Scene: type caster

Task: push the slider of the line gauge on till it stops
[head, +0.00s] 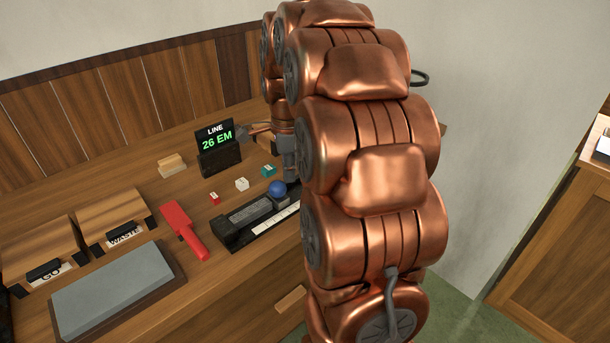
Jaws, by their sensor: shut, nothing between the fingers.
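The line gauge (238,231) is a long dark bar with a pale scale strip, lying on the wooden bench. A blue ball knob (277,188) stands on it, near my arm; it looks like the slider's handle. The gauge's right end is hidden behind my copper arm. My gripper (290,165) is mostly hidden by the arm; a grey part of it shows just behind and right of the knob. Its fingertips are not clear, and I cannot tell whether it touches the knob. A display (217,146) behind reads "LINE 26 EM".
Small red (214,198), white (242,184) and teal (268,171) blocks sit behind the gauge. A grey stone slab (114,290) and bins marked GO and WASTE are further left. A wooden block (172,165) stands behind.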

